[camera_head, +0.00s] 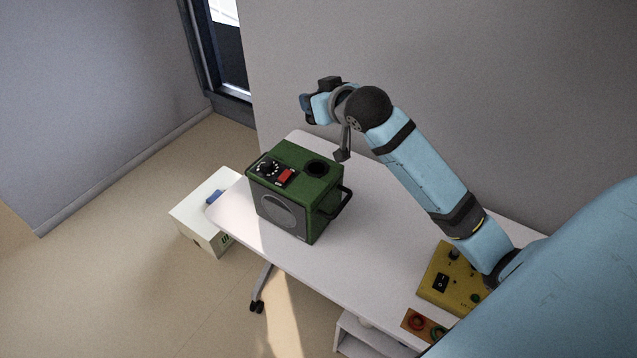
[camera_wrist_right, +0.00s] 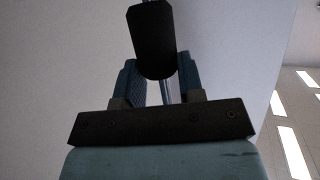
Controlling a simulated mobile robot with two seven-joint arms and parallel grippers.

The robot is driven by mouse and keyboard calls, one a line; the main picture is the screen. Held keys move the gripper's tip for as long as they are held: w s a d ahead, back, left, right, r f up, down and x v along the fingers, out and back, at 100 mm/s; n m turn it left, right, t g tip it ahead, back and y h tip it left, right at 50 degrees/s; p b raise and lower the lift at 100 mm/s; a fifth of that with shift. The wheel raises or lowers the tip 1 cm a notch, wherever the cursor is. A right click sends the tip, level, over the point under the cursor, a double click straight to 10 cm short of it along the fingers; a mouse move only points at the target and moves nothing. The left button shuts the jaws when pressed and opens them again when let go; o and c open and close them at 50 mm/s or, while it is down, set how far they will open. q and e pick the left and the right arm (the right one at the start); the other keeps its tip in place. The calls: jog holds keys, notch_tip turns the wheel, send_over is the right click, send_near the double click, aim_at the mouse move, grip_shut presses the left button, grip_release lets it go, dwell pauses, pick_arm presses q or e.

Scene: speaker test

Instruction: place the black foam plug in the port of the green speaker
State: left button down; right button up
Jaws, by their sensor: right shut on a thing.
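The green speaker (camera_head: 313,199) stands upright on the white table, with its round dark port (camera_head: 317,168) open and empty on the top face. My right gripper (camera_head: 306,103) is raised above and behind the speaker, apart from it. In the right wrist view, the black foam plug (camera_wrist_right: 152,42) sits between the blue fingers of this gripper (camera_wrist_right: 160,84), which is shut on it. The plug sticks out past the fingers. In the head view I cannot clearly make out the plug at the gripper. My left gripper is not in view.
The white table (camera_head: 335,262) is clear around the speaker. A yellow box (camera_head: 432,287) with a switch and a smaller box (camera_head: 411,318) with red and green rings lie at the right, under my arm. A white box (camera_head: 193,216) stands beyond the table's left end. A wall rises behind.

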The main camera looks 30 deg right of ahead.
jog(key=shift+w+d+r, duration=0.25)
jog(key=shift+d+r, duration=0.15)
jog(key=shift+r, duration=0.05)
jog(key=shift+w+f, duration=0.1)
jog(key=shift+f, duration=0.1)
notch_tip(320, 180, down, 16)
jog(key=shift+d+r+b, duration=0.1)
jog(key=shift+r+b, duration=0.15)
jog(key=shift+b, duration=0.2)
notch_tip(320, 180, down, 3)
jog(key=shift+f, duration=0.2)
jog(key=shift+f, duration=0.15)
jog(key=o, duration=0.9)
jog(key=shift+c, duration=0.2)
